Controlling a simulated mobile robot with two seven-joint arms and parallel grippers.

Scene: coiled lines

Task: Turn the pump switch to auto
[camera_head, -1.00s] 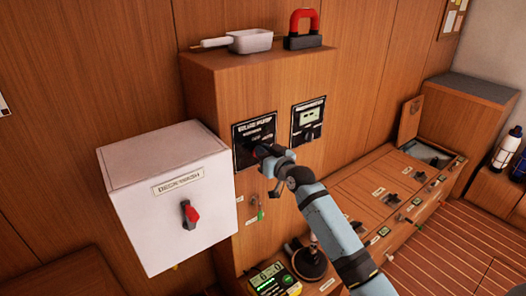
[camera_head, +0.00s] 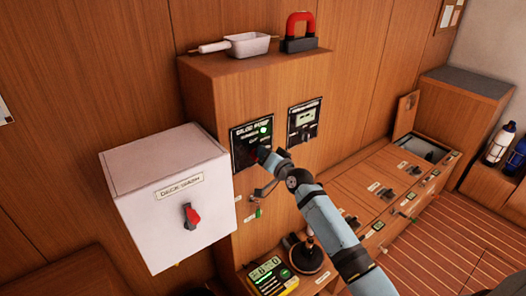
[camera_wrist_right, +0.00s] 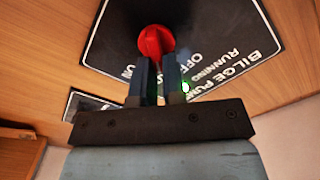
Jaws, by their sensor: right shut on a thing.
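The black bilge pump panel (camera_head: 240,135) is on the front of the wooden cabinet. It also shows in the right wrist view (camera_wrist_right: 215,25), upside down, with the words "BILGE PUMP", "RUNNING" and "OFF" partly readable. Its round red switch knob (camera_wrist_right: 153,40) sits between the fingertips of my right gripper (camera_wrist_right: 158,62), which is shut on it. In the head view my right gripper (camera_head: 264,153) hides most of the knob. A green lamp (camera_head: 264,130) is lit on the panel. The knob's exact pointing and the "auto" mark cannot be made out. My left gripper is not in view.
A white box (camera_head: 165,195) with a red handle juts out at left. A second black panel (camera_head: 304,120) is right of the pump panel. A white scoop (camera_head: 247,45) and a red-handled object (camera_head: 300,32) lie on the cabinet top. Small levers are below.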

